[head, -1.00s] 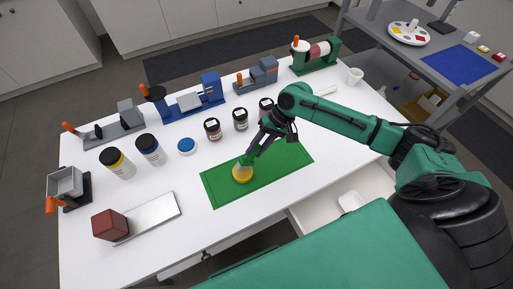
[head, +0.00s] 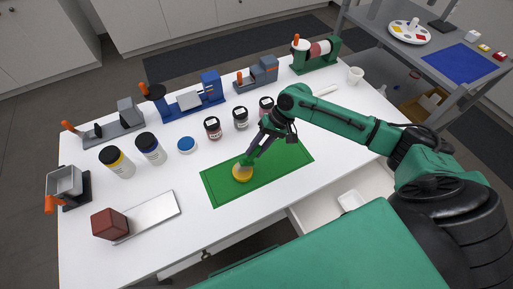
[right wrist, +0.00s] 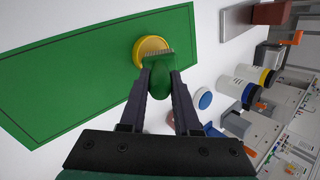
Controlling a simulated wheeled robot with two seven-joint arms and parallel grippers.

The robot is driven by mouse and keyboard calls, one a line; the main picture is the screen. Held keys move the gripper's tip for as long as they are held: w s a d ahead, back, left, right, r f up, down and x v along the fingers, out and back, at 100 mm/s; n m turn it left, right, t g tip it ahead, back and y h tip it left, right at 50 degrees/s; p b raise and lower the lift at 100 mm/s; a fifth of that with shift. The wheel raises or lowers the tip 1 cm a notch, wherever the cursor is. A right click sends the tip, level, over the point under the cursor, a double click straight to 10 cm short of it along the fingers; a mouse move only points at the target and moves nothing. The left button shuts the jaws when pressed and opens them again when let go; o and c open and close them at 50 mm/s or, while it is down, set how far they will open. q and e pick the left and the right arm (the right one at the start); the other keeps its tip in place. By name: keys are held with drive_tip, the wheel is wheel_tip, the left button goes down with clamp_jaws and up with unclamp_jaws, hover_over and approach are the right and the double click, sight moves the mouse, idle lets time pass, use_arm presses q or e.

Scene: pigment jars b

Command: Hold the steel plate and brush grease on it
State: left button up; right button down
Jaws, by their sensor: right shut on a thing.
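My right gripper (head: 248,158) is shut on a green-handled brush (right wrist: 158,80) over the green mat. The brush's pale bristles point at a round yellow tin (head: 241,177) and overlap its edge in the right wrist view (right wrist: 141,46); I cannot tell how deep they reach. The steel plate (head: 152,215) lies flat on the white table at the front left, apart from the gripper. A red-brown block (head: 109,224) sits at its left end, covering part of it. The plate also shows in the right wrist view (right wrist: 235,22). My left gripper is not in view.
The green mat (head: 285,160) lies mid-table. Behind it stand dark jars (head: 240,119), a blue lid (head: 187,145), and two white bottles (head: 150,150). Several orange-handled devices (head: 200,97) line the back. An open drawer (head: 325,212) is at the front right.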

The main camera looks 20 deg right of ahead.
drive_tip(key=shift+s+f+p, duration=0.1)
drive_tip(key=shift+p, duration=0.35)
idle(1.4)
wheel_tip(320, 180, up, 7)
drive_tip(key=p, duration=0.8)
drive_tip(key=shift+r+p, duration=0.2)
drive_tip(key=shift+p, duration=0.1)
drive_tip(key=shift+f, duration=0.1)
drive_tip(key=shift+a+f+b, duration=0.1)
drive_tip(key=shift+f+b, duration=0.1)
drive_tip(key=shift+b, duration=0.2)
drive_tip(key=s+n+g+b, duration=0.1)
drive_tip(key=s+n+b, duration=0.1)
drive_tip(key=s+b, duration=0.4)
drive_tip(key=b, duration=0.2)
drive_tip(key=shift+d+f+b, duration=0.3)
drive_tip(key=shift+d+f, duration=0.05)
drive_tip(key=shift+f, duration=0.05)
